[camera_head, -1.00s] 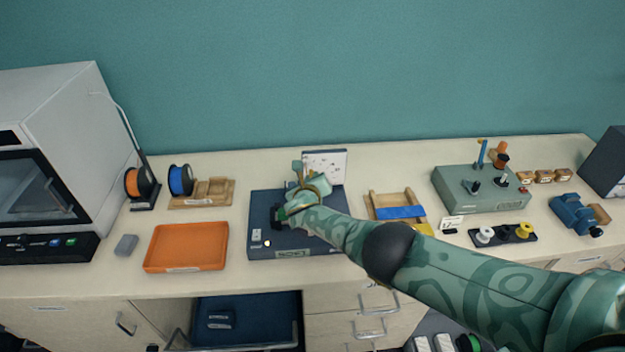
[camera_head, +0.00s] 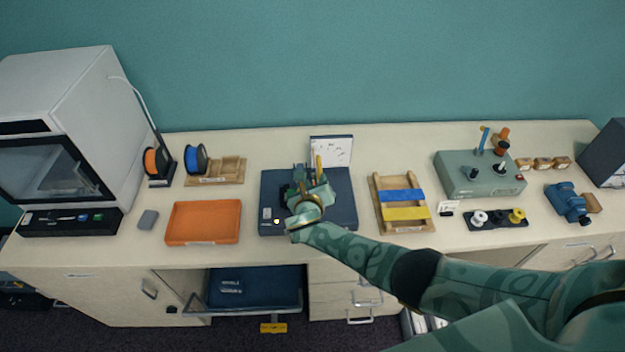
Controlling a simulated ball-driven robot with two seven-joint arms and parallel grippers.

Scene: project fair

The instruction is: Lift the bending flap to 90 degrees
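The dark blue bending device (camera_head: 343,213) lies flat on the bench in the middle of the head view. My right gripper (camera_head: 302,174) is over its middle and hides much of it, including the hinge area. A narrow yellow piece (camera_head: 319,166) stands up just behind the gripper; I cannot tell whether it is part of the flap. The flap's angle cannot be made out. The gripper's fingers point toward the back of the device, and I cannot tell whether they are open or touching anything. My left gripper is not in view.
A white dotted panel (camera_head: 331,151) stands behind the device. An orange tray (camera_head: 204,223) is to the left. A wooden rack (camera_head: 380,212) with blue and yellow strips is close on the right. A green control box (camera_head: 480,174) stands further right.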

